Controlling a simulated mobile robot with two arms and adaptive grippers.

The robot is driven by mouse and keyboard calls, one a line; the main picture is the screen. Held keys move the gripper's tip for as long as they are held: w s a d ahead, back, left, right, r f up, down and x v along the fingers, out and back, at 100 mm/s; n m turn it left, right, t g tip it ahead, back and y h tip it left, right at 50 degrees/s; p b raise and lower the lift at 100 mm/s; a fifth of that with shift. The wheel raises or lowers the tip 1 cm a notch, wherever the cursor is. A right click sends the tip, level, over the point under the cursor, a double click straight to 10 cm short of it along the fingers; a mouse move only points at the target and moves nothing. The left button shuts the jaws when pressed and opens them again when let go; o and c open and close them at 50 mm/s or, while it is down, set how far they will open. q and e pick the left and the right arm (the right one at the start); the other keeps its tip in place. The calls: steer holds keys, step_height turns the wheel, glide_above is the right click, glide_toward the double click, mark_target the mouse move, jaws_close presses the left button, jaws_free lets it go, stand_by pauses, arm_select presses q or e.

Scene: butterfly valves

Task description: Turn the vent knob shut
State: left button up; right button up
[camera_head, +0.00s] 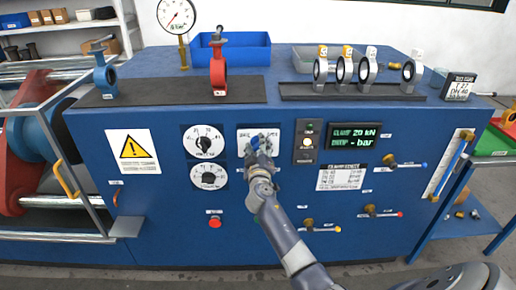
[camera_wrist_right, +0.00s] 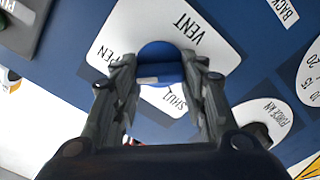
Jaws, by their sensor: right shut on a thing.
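The vent knob (camera_wrist_right: 160,66) is blue and round, on a white plate (camera_wrist_right: 216,56) marked VENT, OPEN and SHUT in the right wrist view. My right gripper (camera_wrist_right: 163,77) has a finger on each side of the knob and is shut on it. A small pale mark shows on the knob near its lower left. Which label the knob points to I cannot tell. In the head view my right gripper (camera_head: 262,146) reaches the blue panel and covers most of the knob; part of the white plate (camera_head: 243,132) shows beside it. My left gripper is not in view.
Two dials (camera_head: 204,142) sit left of the plate, and a grey switch box (camera_head: 307,141) is close on its right. A green display (camera_head: 356,136) and lever valves (camera_head: 404,164) are farther right. Valves stand on top of the bench.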

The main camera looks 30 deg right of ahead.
steer(key=n, duration=0.5)
steer(key=shift+n, duration=0.3)
steer(key=n, duration=0.4)
steer(key=shift+n+p, duration=0.3)
steer(key=shift+p, duration=0.1)
steer(key=n+p, duration=0.1)
steer(key=n, duration=0.4)
steer(key=shift+f+p, duration=0.1)
steer(key=shift+p, duration=0.25)
steer(key=n+p, duration=0.2)
steer(key=n, duration=0.4)
steer(key=shift+f, duration=0.15)
steer(key=shift+d, duration=0.1)
steer(key=o, duration=1.1)
steer(key=shift+f, duration=0.15)
steer(key=shift+c, duration=0.2)
